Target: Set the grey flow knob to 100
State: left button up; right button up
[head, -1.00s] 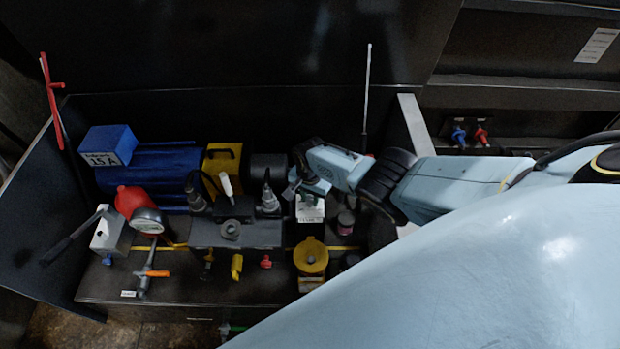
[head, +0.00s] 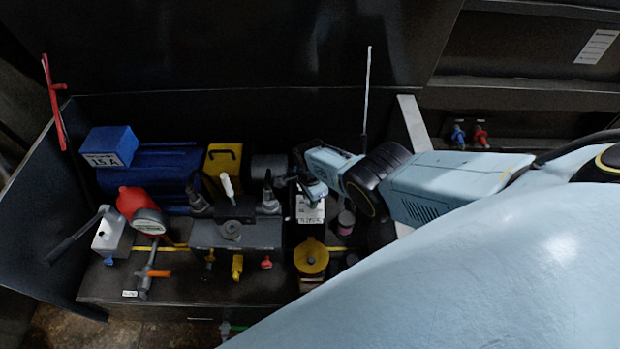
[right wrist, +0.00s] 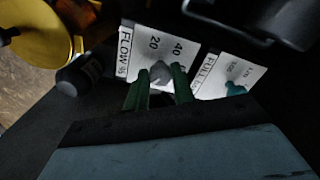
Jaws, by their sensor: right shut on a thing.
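The grey flow knob (right wrist: 160,73) shows in the right wrist view in front of a white plate marked FLOW (right wrist: 138,56), with 20 and 40 readable and more of the scale hidden. My right gripper (right wrist: 160,86) has its two green fingers on either side of the knob and is shut on it. The knob's exact setting cannot be read. In the head view my right gripper (head: 306,186) is just above the white label block (head: 310,210), and the knob is hidden there. My left gripper is out of view.
A second white plate marked FULL (right wrist: 217,75) with a teal part (right wrist: 235,89) is beside the flow plate. A yellow round part (head: 311,256) stands in front of the block. A grey valve block (head: 235,235) is to the left, and a thin upright rod (head: 367,95) behind.

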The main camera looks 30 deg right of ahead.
jog(key=shift+w+d+r, duration=0.1)
jog(key=shift+d, duration=0.05)
jog(key=o, duration=1)
notch_tip(320, 180, up, 13)
jog(key=p, duration=1)
jog(key=shift+r+p, duration=0.15)
jog(key=shift+p, duration=0.2)
